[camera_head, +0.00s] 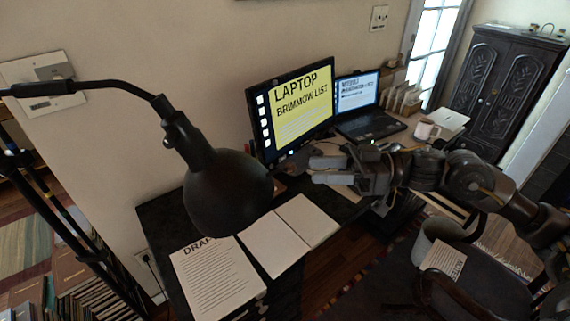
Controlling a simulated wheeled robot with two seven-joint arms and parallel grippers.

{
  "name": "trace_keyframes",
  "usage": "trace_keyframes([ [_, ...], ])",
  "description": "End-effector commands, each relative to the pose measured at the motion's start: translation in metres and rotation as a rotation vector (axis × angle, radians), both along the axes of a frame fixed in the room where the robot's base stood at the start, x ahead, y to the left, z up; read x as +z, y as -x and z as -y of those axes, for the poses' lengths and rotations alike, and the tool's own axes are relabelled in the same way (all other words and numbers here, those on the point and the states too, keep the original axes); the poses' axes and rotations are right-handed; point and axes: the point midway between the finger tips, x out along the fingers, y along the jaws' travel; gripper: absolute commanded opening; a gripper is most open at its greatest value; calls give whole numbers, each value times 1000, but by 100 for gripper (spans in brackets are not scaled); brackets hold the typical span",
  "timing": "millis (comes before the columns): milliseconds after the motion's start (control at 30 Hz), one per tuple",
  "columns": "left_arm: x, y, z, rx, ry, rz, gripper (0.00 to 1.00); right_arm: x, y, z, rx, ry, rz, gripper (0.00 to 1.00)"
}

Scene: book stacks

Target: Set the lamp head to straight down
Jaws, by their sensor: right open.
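A black lamp head (226,192) hangs large in the left-middle of the head view, on a thin dark lamp arm (120,87) that comes in from the left. The head is tilted, with its wide end toward the lower right; its opening is hidden. My right gripper (312,169) reaches in from the right and points left, open and empty. In the picture it is to the right of the lamp head, with a gap between them. My left gripper is not in view.
Below are a dark desk (160,220), a draft paper (215,278) and an open book (290,232). A monitor (295,110) and a laptop (368,125) stand behind my right gripper. A mug (427,130) is farther right. A chair (465,290) is at the lower right.

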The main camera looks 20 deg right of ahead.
Motion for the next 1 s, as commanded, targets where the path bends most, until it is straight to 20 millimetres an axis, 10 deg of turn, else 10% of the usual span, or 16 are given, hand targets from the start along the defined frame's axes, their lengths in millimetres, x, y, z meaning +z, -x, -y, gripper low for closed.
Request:
trace_keyframes([
  [400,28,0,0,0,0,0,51,3,-18,-67,1,-2,1,42],
  [833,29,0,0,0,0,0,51,0,-21,-76,-2,1,2,42],
  [1000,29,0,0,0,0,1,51,0,-21,-76,-2,1,2,21],
])
